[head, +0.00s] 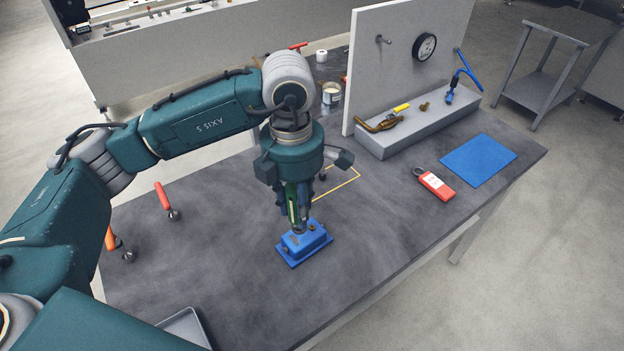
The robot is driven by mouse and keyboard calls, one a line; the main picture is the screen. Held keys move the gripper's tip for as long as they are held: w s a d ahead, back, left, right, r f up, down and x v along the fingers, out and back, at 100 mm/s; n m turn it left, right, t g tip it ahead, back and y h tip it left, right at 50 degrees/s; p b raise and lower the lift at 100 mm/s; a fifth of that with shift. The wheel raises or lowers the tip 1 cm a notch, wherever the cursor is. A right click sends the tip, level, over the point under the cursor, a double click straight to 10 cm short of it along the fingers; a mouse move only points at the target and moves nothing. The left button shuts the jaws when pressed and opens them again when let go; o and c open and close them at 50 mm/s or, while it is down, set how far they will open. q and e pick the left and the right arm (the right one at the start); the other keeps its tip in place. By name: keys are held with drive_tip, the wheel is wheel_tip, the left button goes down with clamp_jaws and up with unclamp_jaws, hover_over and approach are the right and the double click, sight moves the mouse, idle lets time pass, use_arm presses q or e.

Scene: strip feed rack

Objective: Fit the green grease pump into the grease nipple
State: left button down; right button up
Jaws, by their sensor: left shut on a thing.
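My left gripper (294,204) comes down from above with its fingers shut on the green grease pump (292,211). Only a narrow green strip of the pump shows between the dark fingers. It is roughly upright, with its lower end over a blue block (318,241) on the table. Small brass-coloured fittings show on top of the block; I cannot tell for certain which one is the grease nipple. I cannot tell whether the pump's tip touches a fitting or is just above it. My right gripper is not in view.
A grey ledge (398,141) with tools stands before an upright panel (398,55). A red device (435,185) and blue mat (478,160) lie at the right. A red-handled tool (163,197) is at the left. The tabletop right of the block is clear.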

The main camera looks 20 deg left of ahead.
use_arm(q)
drive_tip(key=w+d+n+p, duration=0.1)
drive_tip(key=w+n, duration=0.5)
drive_tip(key=n, duration=1.2)
drive_tip(key=shift+r+p, duration=0.3)
drive_tip(key=shift+p, duration=0.25)
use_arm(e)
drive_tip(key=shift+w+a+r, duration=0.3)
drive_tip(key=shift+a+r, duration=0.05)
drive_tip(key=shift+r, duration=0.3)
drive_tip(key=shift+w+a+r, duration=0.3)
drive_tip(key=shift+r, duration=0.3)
use_arm(q)
drive_tip(key=shift+s, duration=0.1)
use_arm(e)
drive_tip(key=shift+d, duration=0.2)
use_arm(q)
drive_tip(key=shift+f+b, duration=2.6)
drive_tip(key=shift+f, duration=0.3)
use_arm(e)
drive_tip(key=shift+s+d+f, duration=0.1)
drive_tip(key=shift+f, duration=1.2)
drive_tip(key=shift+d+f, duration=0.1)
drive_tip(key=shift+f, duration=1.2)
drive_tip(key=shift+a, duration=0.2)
use_arm(q)
drive_tip(key=shift+b, duration=0.5)
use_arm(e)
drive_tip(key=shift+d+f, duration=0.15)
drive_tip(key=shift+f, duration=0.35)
